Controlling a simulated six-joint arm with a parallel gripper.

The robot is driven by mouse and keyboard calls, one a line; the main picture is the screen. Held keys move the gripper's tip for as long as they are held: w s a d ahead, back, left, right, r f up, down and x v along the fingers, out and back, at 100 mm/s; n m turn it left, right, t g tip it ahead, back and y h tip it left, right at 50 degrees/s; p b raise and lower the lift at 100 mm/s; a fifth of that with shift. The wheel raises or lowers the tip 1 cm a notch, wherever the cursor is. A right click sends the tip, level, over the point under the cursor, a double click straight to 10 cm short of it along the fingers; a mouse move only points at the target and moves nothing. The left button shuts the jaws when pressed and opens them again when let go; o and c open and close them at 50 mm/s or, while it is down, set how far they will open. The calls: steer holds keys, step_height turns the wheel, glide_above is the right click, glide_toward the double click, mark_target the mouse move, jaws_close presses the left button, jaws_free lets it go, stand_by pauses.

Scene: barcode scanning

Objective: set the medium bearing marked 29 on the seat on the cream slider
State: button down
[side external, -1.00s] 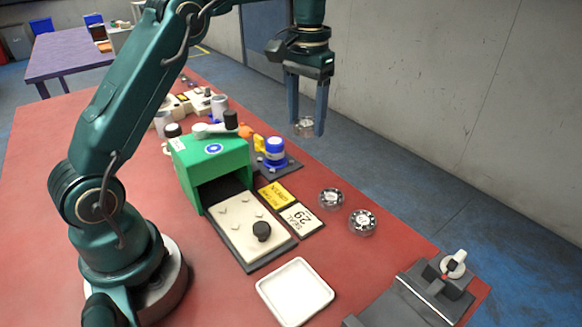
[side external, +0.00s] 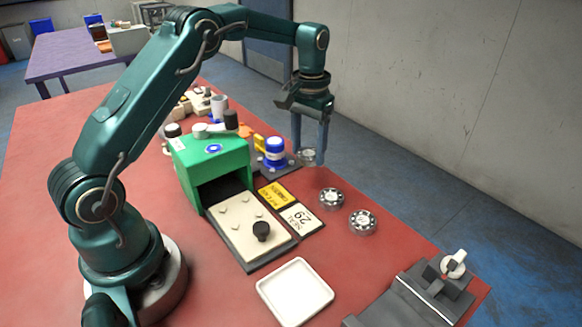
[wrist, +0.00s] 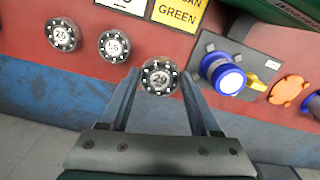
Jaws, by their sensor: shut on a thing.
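My gripper (side external: 309,155) is shut on a round bearing (wrist: 159,76) with a dark ring of balls; its face reads 29 in the wrist view. The cream slider (side external: 236,218) sticks out from the green housing (side external: 212,172), left of and nearer the camera than my gripper. It carries several small pale pads around a bare middle and a black knob (side external: 261,231). A white card (side external: 301,218) beside the slider reads SEAL 29.
A yellow card (side external: 273,195), a blue-topped button post (side external: 274,150) and an empty white tray (side external: 295,291) are around the slider. A grey fixture (side external: 430,288) stands front right.

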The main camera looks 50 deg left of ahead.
mark_target(307, 184)
steer(key=shift+f, duration=2.95)
steer(key=shift+f, duration=0.1)
steer(key=shift+f, duration=0.1)
steer(key=shift+c, duration=0.6)
jaws_free()
